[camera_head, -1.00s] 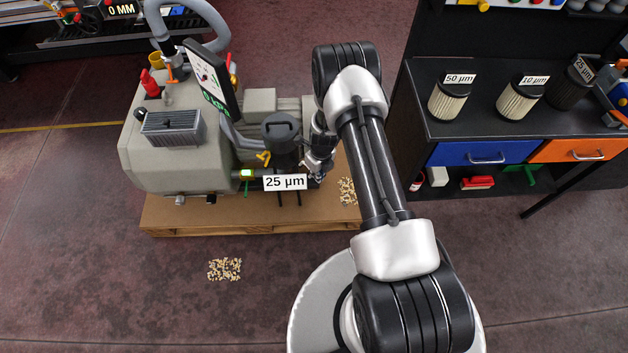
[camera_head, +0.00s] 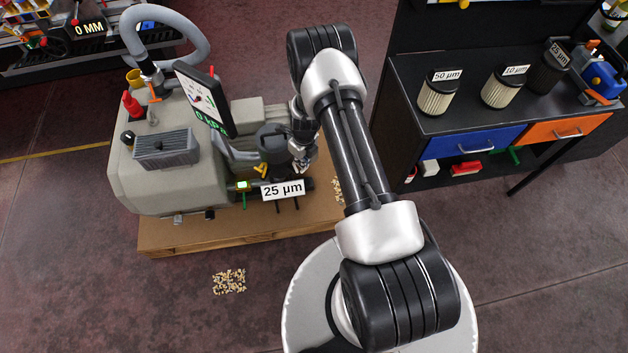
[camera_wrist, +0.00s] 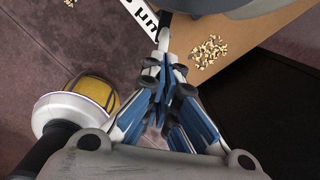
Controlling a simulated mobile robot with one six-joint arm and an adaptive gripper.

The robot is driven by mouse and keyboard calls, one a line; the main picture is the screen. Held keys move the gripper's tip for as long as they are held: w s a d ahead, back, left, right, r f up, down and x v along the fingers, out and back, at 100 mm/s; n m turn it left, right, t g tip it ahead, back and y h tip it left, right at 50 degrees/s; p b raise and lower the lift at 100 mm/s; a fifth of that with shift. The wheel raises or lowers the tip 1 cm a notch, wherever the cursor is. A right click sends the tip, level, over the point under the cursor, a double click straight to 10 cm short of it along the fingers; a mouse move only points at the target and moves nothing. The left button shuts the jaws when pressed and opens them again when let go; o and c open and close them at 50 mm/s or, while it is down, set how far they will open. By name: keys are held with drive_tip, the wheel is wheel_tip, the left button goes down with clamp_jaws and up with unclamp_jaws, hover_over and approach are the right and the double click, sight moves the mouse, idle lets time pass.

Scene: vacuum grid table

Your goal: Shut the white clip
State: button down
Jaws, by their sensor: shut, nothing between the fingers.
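The dark filter housing (camera_head: 273,146) stands on the right end of the grey pump, above a white "25 µm" label (camera_head: 283,190). Its dark edge also shows at the top of the wrist view (camera_wrist: 225,9). My gripper (camera_head: 304,158) is at the right side of the housing, close to it. In the wrist view my gripper (camera_wrist: 163,68) has its blue-padded fingers together and empty, pointing up toward the housing's lower edge. I cannot make out the white clip for certain; a small pale part near the fingertips is too unclear to tell from the gripper.
The grey pump (camera_head: 165,185) sits on a wooden pallet (camera_head: 180,242), with a gauge screen (camera_head: 203,100) above. Spilled granules (camera_head: 229,281) lie on the floor. A dark bench (camera_head: 460,115) with several filters stands at the right.

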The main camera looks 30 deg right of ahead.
drive_tip(key=shift+w+a+r, duration=0.1)
drive_tip(key=shift+w+a, duration=0.15)
drive_tip(key=shift+w, duration=0.35)
drive_tip(key=shift+r, duration=0.15)
idle(1.0)
